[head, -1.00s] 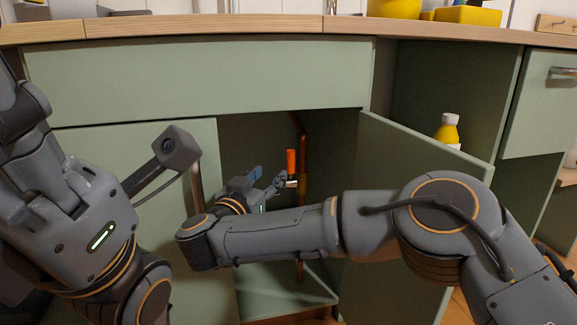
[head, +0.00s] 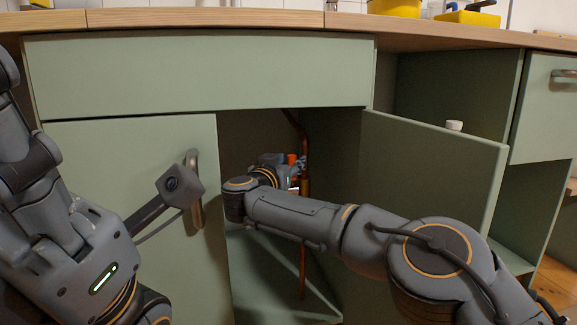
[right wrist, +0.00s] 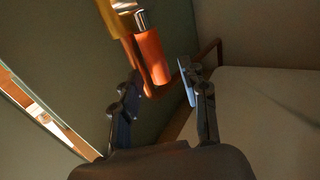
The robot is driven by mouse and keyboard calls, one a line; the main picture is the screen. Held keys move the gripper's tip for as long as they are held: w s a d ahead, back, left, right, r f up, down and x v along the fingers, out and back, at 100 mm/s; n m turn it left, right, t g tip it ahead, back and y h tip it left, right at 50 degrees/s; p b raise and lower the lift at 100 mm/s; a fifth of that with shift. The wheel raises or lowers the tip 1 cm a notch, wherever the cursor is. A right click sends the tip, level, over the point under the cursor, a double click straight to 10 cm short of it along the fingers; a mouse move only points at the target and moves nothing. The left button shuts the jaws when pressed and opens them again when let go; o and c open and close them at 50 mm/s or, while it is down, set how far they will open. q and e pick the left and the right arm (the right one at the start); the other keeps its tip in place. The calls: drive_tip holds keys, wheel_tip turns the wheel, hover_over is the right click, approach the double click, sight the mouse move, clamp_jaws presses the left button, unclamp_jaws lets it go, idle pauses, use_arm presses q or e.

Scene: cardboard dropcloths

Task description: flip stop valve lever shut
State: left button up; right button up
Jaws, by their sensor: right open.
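The orange stop valve lever (head: 292,158) is inside the open sink cabinet, on a copper pipe, and mostly hidden behind my right gripper (head: 298,164). In the right wrist view the lever (right wrist: 152,57) extends from a metal stem by the brass-coloured valve body (right wrist: 112,12). My right gripper (right wrist: 160,88) is open there, with one finger on each side of the lever's free end in the picture. A gap shows to the right finger; contact with the left finger is unclear. My left arm is at the left of the head view, but its gripper is not visible.
The copper pipe (head: 303,232) runs down the cabinet. The right door (head: 435,165) stands open beside my right arm; the left door (head: 130,190) is closed, with a vertical handle (head: 195,190). A white bottle cap (head: 453,125) shows above the open door. A wooden counter (head: 200,18) runs overhead.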

clamp_jaws()
drive_tip(key=shift+s, duration=0.1)
drive_tip(key=shift+s+d+f+m+t+p, duration=0.1)
drive_tip(key=shift+s+d+m+t+p, duration=0.05)
drive_tip(key=shift+s+m+t+p, duration=0.3)
drive_tip(key=shift+s+d+f+m+t+h+b, duration=0.2)
drive_tip(key=shift+s+f+m+t+h, duration=0.35)
drive_tip(key=shift+m+t, duration=0.25)
drive_tip(key=shift+s+d+f+m+t+h+b, duration=0.2)
drive_tip(key=shift+s+f+m+t+h, duration=0.15)
drive_tip(key=shift+s+m+t+h, duration=0.35)
